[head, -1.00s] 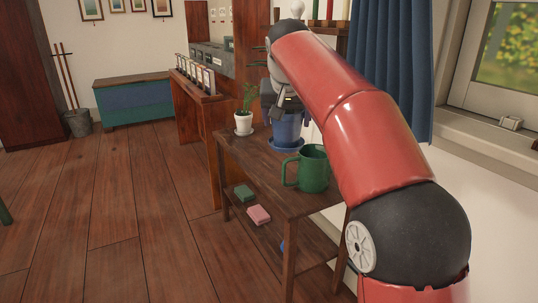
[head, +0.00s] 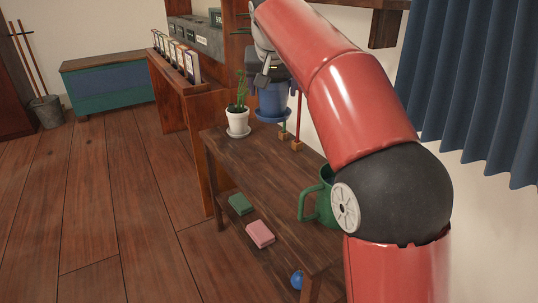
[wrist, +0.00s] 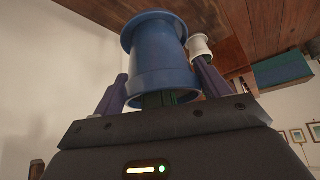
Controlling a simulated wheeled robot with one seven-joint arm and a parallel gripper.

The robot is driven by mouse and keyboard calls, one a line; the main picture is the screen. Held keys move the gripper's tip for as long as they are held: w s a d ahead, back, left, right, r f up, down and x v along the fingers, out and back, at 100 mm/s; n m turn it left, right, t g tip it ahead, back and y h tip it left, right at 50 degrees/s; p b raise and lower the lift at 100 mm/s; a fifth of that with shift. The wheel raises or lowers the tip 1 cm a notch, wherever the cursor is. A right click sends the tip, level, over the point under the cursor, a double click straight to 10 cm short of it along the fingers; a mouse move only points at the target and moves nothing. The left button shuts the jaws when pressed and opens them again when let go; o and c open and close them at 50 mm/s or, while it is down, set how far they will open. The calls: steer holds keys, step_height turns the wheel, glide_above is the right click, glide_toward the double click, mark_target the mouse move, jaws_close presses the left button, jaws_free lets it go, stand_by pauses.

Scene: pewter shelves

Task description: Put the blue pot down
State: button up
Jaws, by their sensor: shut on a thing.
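The blue pot (head: 271,100) is at the far end of the dark wooden table, on a blue saucer (head: 270,116). My gripper (head: 267,76) is at the pot's top, and my red arm reaches to it from the right. In the wrist view, the blue pot (wrist: 160,62) appears inverted between the two fingers of my gripper (wrist: 166,88), which are shut on it. Some green shows between the fingers below the rim. I cannot tell whether the saucer rests fully on the table.
A white pot with a green plant (head: 237,120) stands close left of the blue pot. Two thin stakes on wooden blocks (head: 296,145) stand to its right. The tabletop (head: 255,160) between is clear.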

steer(key=f+b, duration=0.3)
steer(key=f, duration=0.6)
steer(key=f+b, duration=0.4)
steer(key=f, duration=0.6)
steer(key=shift+w+f, duration=0.2)
steer(key=shift+f, duration=0.1)
steer(key=shift+f, duration=0.2)
steer(key=o, duration=1.5)
steer(key=shift+o, duration=0.2)
steer(key=shift+r, duration=0.2)
steer(key=p+v, duration=0.2)
steer(key=v, duration=1)
steer(key=shift+f, duration=0.1)
